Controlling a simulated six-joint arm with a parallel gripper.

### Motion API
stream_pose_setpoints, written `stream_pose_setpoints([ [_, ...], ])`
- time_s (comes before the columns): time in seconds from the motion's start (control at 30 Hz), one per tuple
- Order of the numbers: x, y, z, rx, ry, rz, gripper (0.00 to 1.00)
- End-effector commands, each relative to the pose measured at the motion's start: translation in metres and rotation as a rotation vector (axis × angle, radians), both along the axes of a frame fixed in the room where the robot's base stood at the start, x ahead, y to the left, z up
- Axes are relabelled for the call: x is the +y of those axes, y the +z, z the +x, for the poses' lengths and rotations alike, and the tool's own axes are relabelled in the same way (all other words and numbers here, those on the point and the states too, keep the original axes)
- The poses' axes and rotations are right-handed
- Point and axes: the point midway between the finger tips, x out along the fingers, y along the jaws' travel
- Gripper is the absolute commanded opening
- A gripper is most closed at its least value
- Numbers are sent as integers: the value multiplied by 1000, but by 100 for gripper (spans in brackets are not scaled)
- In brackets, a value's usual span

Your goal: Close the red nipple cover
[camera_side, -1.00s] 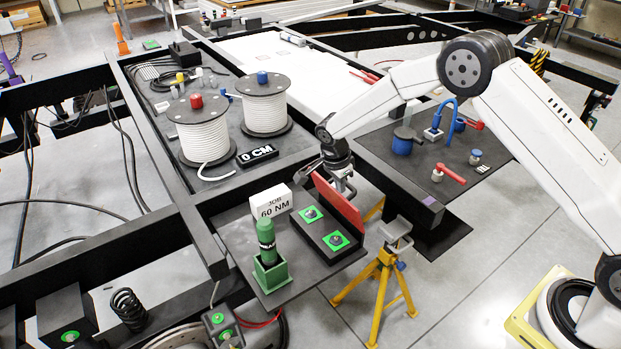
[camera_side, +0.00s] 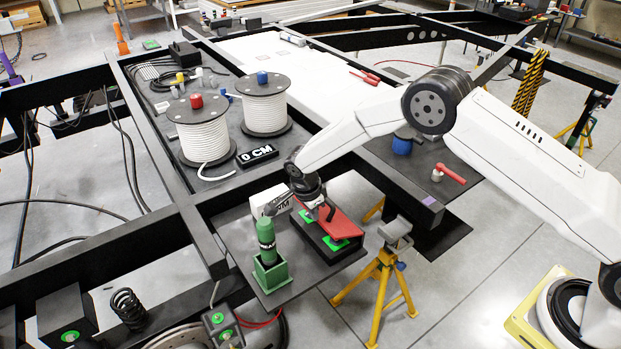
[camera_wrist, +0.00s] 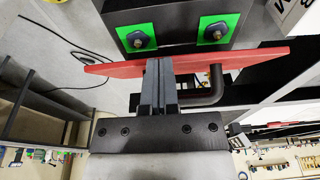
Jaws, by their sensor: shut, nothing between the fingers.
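The red nipple cover (camera_side: 343,222) leans down at a slant over the black box (camera_side: 325,240). Part of the green-marked nipples (camera_side: 336,243) still shows beneath its edge. In the wrist view the cover (camera_wrist: 115,69) is a thin red plate seen almost edge-on, with a dark bent handle (camera_wrist: 212,90) on its near face. Beyond it show two nipples on green squares (camera_wrist: 136,38). My gripper (camera_side: 321,210) is shut and empty, at the outer face of the cover. In the wrist view its fingers (camera_wrist: 160,68) overlap the cover beside the handle; I cannot tell if they touch.
The green bottle (camera_side: 266,235) in its green holder (camera_side: 270,272) stands close to the left of the box. A white torque sign (camera_side: 268,200) stands behind, partly hidden by my wrist. A yellow stand (camera_side: 385,275) is on the right. Cable reels (camera_side: 203,135) stand farther back.

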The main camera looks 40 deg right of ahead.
Motion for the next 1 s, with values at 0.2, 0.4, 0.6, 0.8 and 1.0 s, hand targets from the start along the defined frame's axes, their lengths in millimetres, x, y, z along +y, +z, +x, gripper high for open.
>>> stream_pose_setpoints([
  [0.2, 2, -2, 0, 0, 0, 0, 0],
  [0.4, 2, -2, 0, 0, 0, 0, 0],
  [0.6, 1, -1, 0, 0, 0, 0, 0],
  [0.8, -2, 6, 1, -1, -1, 0, 0],
  [1.0, -11, 24, 0, -1, -2, 0, 0],
])
